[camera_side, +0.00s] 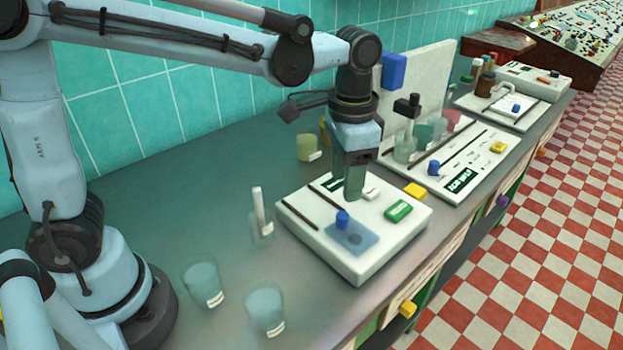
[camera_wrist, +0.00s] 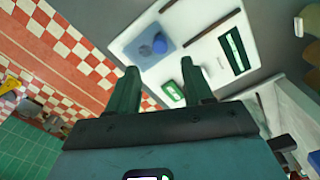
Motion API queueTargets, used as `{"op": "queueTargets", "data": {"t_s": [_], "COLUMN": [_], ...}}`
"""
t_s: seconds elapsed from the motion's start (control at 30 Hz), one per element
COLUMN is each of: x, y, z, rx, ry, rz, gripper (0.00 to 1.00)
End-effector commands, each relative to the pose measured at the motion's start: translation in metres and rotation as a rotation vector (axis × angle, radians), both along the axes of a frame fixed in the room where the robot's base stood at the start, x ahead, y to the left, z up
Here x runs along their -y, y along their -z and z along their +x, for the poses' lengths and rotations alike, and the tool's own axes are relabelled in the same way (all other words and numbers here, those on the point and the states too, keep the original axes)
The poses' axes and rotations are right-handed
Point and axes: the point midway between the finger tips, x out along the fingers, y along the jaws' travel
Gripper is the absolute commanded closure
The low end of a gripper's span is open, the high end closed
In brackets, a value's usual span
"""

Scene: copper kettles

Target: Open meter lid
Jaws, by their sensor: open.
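A white meter box (camera_side: 310,238) stands on the grey bench. A translucent blue lid panel (camera_side: 366,246) lies flat on its front part, with a blue knob (camera_side: 342,219) at one side of it. In the wrist view the lid (camera_wrist: 142,53) and knob (camera_wrist: 159,43) lie beyond my fingertips. A green block (camera_side: 398,211) and a dark green panel (camera_wrist: 234,51) are also on the box. My gripper (camera_side: 354,192) points down over the back half of the box, behind the knob. In the wrist view my gripper (camera_wrist: 160,75) has its fingers apart, with nothing visible between them.
Two glass beakers (camera_side: 203,283) (camera_side: 265,307) and a flask with an upright stick (camera_side: 262,220) stand left of the box. A second white instrument (camera_side: 465,160) and a flask (camera_side: 405,147) stand to the right. The bench's front edge is close to the box.

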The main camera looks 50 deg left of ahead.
Motion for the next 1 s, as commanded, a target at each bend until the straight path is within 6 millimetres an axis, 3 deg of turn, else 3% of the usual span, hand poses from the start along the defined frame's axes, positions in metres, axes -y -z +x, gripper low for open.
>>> {"op": "queueTargets", "data": {"t_s": [0.3, 0.5, 0.93, 1.0], "x": [0.000, 0.000, 0.000, 0.000], "y": [0.050, 0.070, 0.078, 0.078], "z": [0.000, 0.000, 0.000, 0.000], "rx": [0.001, 0.001, 0.001, 0.001], "ry": [-0.001, -0.001, -0.001, -0.001], "rz": [0.000, 0.000, 0.000, 0.000], "gripper": [0.49, 0.49, 0.49, 0.58]}}
